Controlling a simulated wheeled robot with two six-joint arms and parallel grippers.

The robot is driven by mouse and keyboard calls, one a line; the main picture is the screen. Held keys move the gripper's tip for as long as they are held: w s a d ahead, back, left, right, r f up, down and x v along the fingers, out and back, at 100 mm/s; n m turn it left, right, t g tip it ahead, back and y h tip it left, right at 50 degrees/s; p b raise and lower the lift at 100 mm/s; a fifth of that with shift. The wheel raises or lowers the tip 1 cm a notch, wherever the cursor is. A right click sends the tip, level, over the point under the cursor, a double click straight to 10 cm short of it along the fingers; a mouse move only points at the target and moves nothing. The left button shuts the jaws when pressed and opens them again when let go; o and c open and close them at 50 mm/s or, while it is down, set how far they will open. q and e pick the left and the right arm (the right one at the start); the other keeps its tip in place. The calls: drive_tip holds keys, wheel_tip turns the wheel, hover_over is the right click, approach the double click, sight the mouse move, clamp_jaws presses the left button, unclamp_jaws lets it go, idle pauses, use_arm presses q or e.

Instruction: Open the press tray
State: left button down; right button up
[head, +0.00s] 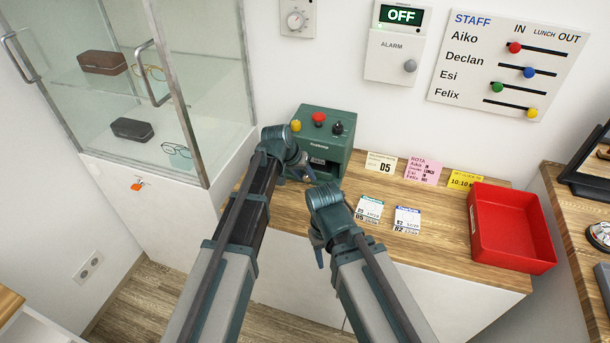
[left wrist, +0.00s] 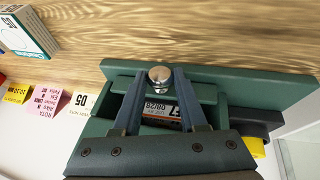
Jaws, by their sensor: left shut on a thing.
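The press is a dark green box (head: 343,130) on the wooden counter, with yellow, red and black knobs on top. In the left wrist view the press tray (left wrist: 203,92) shows with a round metal knob (left wrist: 160,77) on its front. A printed card (left wrist: 160,113) shows behind the tray front, partly hidden. My left gripper (head: 305,173) is at the press front, its fingers shut on the tray knob. I cannot tell how far out the tray is. My right gripper (head: 319,257) hangs low at the counter's front edge, apart from the press; its fingers are mostly hidden.
Two white label boxes (head: 369,208) (head: 406,219) stand on the counter right of the press. Note cards (head: 381,163) lean by the wall. A red bin (head: 511,228) is at the right. A glass cabinet (head: 200,80) stands close on the left.

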use_arm(q)
drive_tip(key=s+a, duration=0.1)
drive_tip(key=s, duration=0.2)
drive_tip(key=s+a, duration=0.1)
drive_tip(key=s, duration=0.3)
drive_tip(key=s+a, duration=0.1)
drive_tip(key=s, duration=0.2)
drive_tip(key=shift+s+a, duration=0.2)
drive_tip(key=shift+s, duration=0.1)
drive_tip(key=shift+w, duration=0.1)
drive_tip(key=c, duration=0.7)
unclamp_jaws()
drive_tip(key=shift+c, duration=0.2)
drive_tip(key=p+v, duration=1.2)
drive_tip(key=v, duration=0.1)
drive_tip(key=shift+r, duration=0.4)
